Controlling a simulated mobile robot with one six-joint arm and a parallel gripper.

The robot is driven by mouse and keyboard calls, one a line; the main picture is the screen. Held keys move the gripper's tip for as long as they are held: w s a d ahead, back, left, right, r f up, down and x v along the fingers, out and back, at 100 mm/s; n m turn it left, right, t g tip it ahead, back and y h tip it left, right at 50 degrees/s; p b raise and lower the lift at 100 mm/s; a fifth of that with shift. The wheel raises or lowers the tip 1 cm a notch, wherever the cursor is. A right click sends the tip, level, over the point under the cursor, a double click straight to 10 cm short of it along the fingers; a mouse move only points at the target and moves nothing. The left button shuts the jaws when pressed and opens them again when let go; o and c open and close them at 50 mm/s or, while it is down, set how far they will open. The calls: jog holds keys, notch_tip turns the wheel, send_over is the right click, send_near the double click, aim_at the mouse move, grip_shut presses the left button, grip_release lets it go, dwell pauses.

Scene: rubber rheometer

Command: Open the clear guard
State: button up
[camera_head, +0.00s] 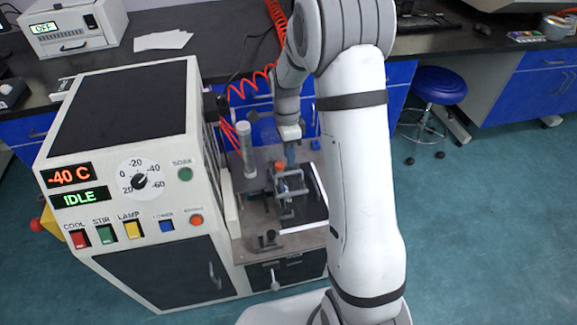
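The machine's work deck (240,240) lies to the right of the control cabinet and is partly hidden by my arm. A small grey fixture (287,207) with an orange-red part (281,165) on it stands on the deck. The clear guard is hard to make out; see-through edges around this fixture may belong to it, but I cannot tell its position surely. My gripper (291,156) points down just above and behind the fixture. Its fingers are small and partly covered, so I cannot tell whether they are open, shut or touching anything.
The white control cabinet (120,200) shows -40 C and IDLE. A grey upright cylinder (246,148) stands left of my gripper, with red coiled hoses (252,85) behind. A blue stool (440,86) stands at right; the floor (490,220) there is clear.

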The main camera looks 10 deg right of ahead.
send_over(289, 179)
jog(key=shift+d+f, duration=0.1)
jog(key=shift+f, duration=2.1)
jog(key=shift+c, duration=0.3)
grip_shut()
